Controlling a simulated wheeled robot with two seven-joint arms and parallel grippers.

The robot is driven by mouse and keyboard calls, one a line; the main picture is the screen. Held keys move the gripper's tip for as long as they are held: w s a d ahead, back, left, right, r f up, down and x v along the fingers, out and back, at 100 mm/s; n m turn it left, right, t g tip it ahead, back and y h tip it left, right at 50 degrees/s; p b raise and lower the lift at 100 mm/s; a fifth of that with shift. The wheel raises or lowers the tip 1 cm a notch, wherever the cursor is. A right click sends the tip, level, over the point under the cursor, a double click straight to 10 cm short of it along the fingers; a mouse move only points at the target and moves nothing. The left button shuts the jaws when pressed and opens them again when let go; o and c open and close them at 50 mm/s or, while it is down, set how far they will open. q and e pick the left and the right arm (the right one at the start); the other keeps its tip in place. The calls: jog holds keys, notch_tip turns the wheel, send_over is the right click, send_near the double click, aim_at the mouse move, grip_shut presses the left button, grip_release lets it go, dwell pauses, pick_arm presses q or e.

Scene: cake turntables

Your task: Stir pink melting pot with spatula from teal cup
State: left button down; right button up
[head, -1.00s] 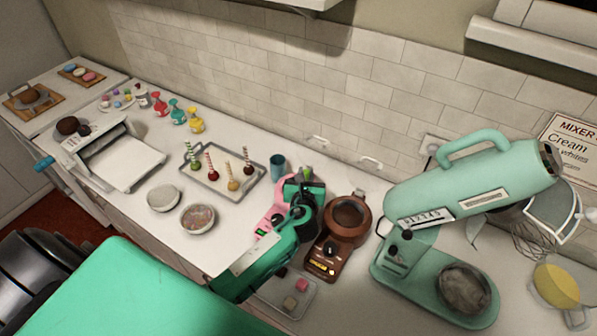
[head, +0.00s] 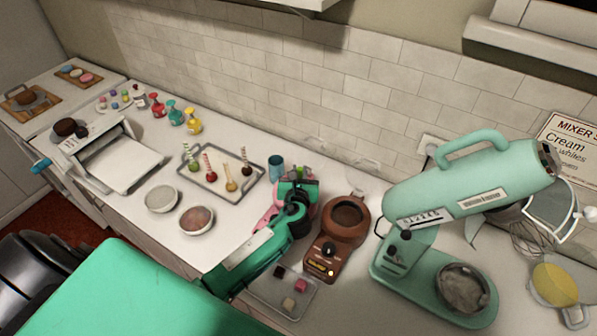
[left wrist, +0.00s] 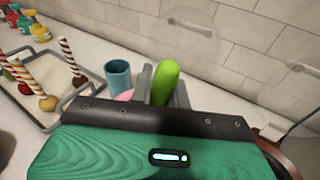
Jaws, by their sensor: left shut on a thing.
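My left gripper (head: 302,180) is shut on the green spatula handle (left wrist: 166,78), which stands up between its fingers in the left wrist view. The spatula's lower end is hidden behind the gripper. The pink melting pot (head: 266,217) is mostly covered by my left arm and gripper, which are above it in the head view. Only a sliver of pink (left wrist: 124,97) shows in the left wrist view. I cannot tell whether the spatula is inside the pot. The teal cup (head: 276,169) stands upright just behind and left of the gripper. My right gripper is not in view.
A brown melting pot (head: 331,248) stands close to the right of the gripper. A small tray (head: 309,306) with cubes lies in front. A mint stand mixer (head: 408,250) is farther right. A cake-pop tray (head: 217,191) and two bowls are left. The tiled wall is behind.

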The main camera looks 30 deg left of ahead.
pick_arm(q)
jog(key=shift+r, duration=0.1)
jog(key=shift+r, duration=2.6)
jog(key=shift+r, duration=2)
